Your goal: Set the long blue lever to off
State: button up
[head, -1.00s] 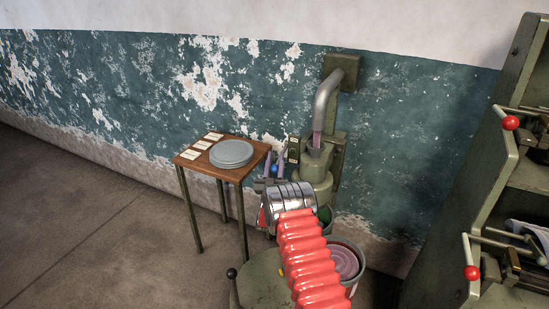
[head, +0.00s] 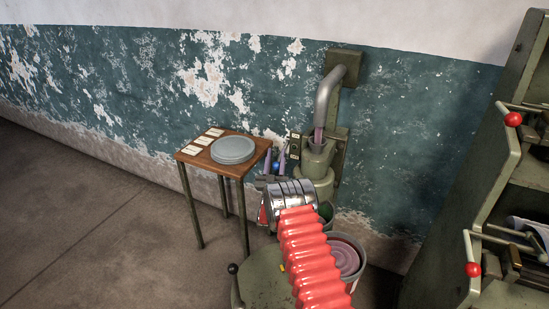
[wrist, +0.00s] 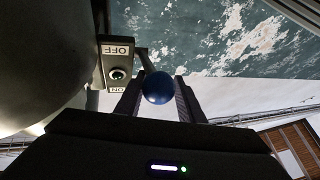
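The long blue lever has a blue ball knob (wrist: 158,88); its dark rod runs up and left behind a plate (wrist: 118,68) marked OFF at its upper end and ON at its lower end. This wrist view is upside down. The lever's exact setting is unclear. My gripper (wrist: 160,92) has one finger on each side of the ball, with a slim gap or light contact. In the head view the blue ball (head: 276,167) shows between the lilac fingers of my gripper (head: 275,160), left of the green machine (head: 316,165).
A small table (head: 186,153) with grey plates (head: 232,150) and white cards stands left of the machine. A bucket (head: 347,258) stands below it. A green rack (head: 455,215) with red-knobbed levers is at the right. The floor at left is clear.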

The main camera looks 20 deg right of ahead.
jog(key=shift+s+d+f, duration=0.15)
jog(key=shift+d+f, duration=0.05)
jog(key=shift+f, duration=0.4)
jog(key=shift+g, duration=0.3)
jog(key=shift+s+a+f, duration=0.25)
jog(key=shift+s+f, duration=0.1)
jog(key=shift+s, duration=0.1)
jog(key=v, duration=1.2)
jog(key=shift+a+r, duration=0.15)
jog(key=shift+r, duration=0.05)
jog(key=shift+s, duration=0.15)
